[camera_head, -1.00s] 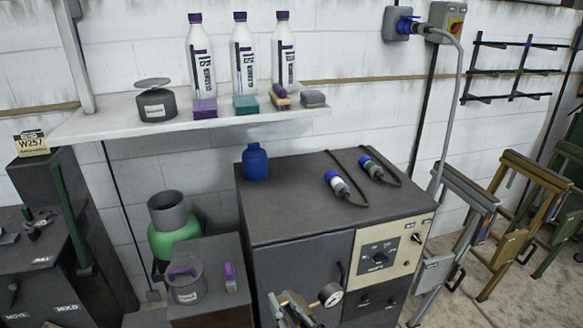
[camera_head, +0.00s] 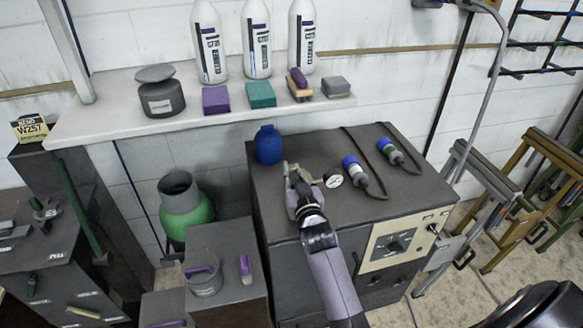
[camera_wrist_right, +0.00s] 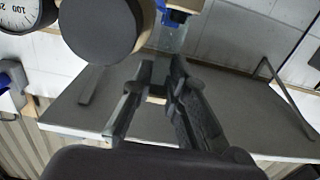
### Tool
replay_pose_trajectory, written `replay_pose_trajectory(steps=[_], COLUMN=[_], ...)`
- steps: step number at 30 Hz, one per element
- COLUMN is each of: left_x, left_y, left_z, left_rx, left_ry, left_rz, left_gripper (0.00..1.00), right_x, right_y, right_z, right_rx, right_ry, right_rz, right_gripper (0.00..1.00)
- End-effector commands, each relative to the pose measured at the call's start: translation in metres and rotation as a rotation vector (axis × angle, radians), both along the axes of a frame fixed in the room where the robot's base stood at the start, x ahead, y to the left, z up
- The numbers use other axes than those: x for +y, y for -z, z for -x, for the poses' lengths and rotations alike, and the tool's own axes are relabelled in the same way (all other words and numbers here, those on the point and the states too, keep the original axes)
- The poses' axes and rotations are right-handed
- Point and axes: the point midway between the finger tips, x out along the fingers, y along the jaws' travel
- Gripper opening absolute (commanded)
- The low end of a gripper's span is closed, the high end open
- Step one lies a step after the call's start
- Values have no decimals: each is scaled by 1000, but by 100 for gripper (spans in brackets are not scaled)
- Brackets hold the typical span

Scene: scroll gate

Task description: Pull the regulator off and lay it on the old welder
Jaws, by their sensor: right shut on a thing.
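The regulator (camera_head: 333,181) shows its round white gauge face beside my right gripper (camera_head: 294,182). The right gripper is shut on it; the fingers hide part of its body. The old welder (camera_head: 215,318) is not certain by name; the dark cabinet with a beige control panel (camera_head: 398,240) stands under the gripper. The gripper and regulator are over its top, near the front; I cannot tell whether the regulator touches it. In the right wrist view the gauge (camera_wrist_right: 14,12) and a dark round part (camera_wrist_right: 100,32) lie beyond the fingers (camera_wrist_right: 160,75). My left gripper is not in view.
A blue bottle (camera_head: 268,145) stands at the cabinet top's back left. Two cables with blue connectors (camera_head: 355,168) lie on its right. A shelf (camera_head: 110,100) with bottles and blocks runs along the wall. A green cylinder (camera_head: 187,215) stands left.

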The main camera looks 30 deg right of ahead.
Motion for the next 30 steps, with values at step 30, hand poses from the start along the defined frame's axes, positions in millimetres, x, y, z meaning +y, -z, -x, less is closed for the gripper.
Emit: replay_pose_trajectory(steps=[30], left_x=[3], left_y=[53], left_z=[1], left_rx=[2], left_ry=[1], left_rz=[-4], left_gripper=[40], right_x=[0], right_y=[51], right_z=[0], right_rx=[-8], right_ry=[-1], right_rz=[5], right_gripper=[0])
